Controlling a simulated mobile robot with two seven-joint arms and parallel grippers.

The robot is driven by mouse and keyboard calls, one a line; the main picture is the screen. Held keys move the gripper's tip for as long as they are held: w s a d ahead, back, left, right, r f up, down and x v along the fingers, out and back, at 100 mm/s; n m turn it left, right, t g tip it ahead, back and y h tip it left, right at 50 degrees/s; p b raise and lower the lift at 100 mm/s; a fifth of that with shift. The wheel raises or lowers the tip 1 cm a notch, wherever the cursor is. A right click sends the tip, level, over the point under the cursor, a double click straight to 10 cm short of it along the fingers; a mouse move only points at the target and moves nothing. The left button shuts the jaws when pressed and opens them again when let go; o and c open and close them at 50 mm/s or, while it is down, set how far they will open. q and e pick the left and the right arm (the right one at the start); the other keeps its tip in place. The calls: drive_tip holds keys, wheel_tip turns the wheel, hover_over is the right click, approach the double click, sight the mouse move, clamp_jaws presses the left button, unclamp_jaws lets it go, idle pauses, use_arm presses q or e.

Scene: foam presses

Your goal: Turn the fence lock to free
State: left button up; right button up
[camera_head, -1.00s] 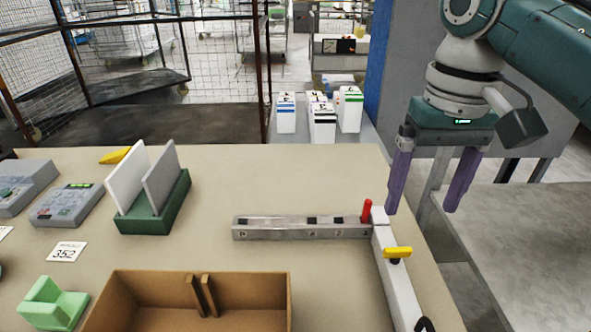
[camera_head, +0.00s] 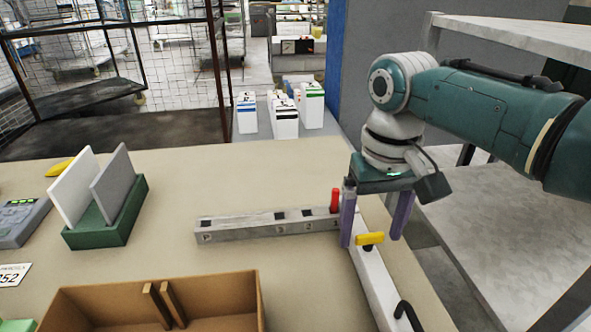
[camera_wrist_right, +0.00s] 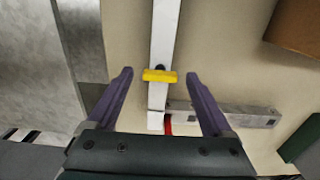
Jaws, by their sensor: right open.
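The yellow lever (camera_head: 370,239), apparently the fence lock, sits crosswise on the white fence bar (camera_head: 377,281) near its far end. It also shows in the right wrist view (camera_wrist_right: 160,76). A red peg (camera_head: 335,200) stands close by where the metal rail (camera_head: 265,227) meets the bar. My right gripper (camera_head: 371,242) is open and points down, its purple fingers on either side of the bar. In the right wrist view the yellow lever lies between the fingertips (camera_wrist_right: 159,73), with gaps at both sides. I cannot tell the exact height gap. My left gripper is out of view.
An open brown box (camera_head: 215,296) stands at the front. A green holder (camera_head: 112,226) with two upright plates is at the left. A black handle (camera_head: 407,314) rises from the bar's near end. Bare tabletop lies behind the rail. The table's right edge is close.

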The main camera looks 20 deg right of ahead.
clamp_jaws()
idle(0.6)
drive_tip(key=n+p, duration=0.1)
drive_tip(key=n, duration=0.2)
drive_tip(key=shift+r, duration=0.15)
drive_tip(key=n+p, duration=0.1)
drive_tip(key=n, duration=0.3)
drive_tip(key=n+p, duration=0.1)
drive_tip(key=n, duration=0.4)
drive_tip(key=shift+n, duration=2.9)
